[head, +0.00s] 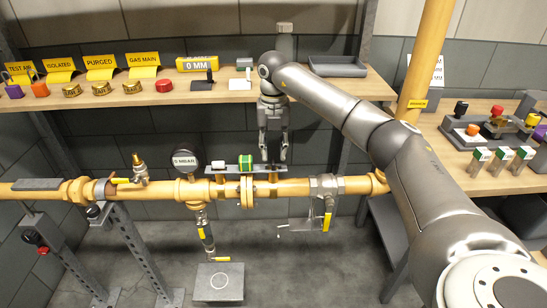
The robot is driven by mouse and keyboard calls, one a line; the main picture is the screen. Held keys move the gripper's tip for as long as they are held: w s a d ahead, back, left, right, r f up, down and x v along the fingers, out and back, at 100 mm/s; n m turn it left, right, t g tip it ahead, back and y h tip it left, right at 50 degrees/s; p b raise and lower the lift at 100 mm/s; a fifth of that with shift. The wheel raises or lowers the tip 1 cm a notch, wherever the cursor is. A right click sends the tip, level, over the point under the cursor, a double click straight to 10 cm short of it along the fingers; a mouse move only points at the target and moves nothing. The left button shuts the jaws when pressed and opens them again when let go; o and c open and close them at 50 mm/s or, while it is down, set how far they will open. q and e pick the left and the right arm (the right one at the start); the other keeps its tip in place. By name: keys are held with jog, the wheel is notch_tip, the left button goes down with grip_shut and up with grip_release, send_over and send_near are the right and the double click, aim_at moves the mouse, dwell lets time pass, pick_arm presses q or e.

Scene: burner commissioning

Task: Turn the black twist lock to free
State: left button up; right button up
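My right gripper (273,152) points straight down over the yellow pipe (300,187), just right of the green-and-yellow piece on the flange. Its two fingers are apart, with a gap between them. Below the fingertips is a dark bracket (272,174) on the pipe; any small part there is mostly hidden by the fingers. I cannot tell for sure which part is the black twist lock. A black knob (461,108) stands on the right bench, and another dark knob (93,211) is on the left pipe stand. My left gripper is out of view.
A pressure gauge (185,161), a green-and-yellow piece (245,162) and a valve with a yellow handle (327,216) are on the pipe. The back shelf (130,98) holds tags, caps and a grey tray (337,66). My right arm spans the right side.

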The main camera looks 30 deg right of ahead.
aim_at(273, 161)
jog(key=shift+f, duration=1.85)
grip_shut()
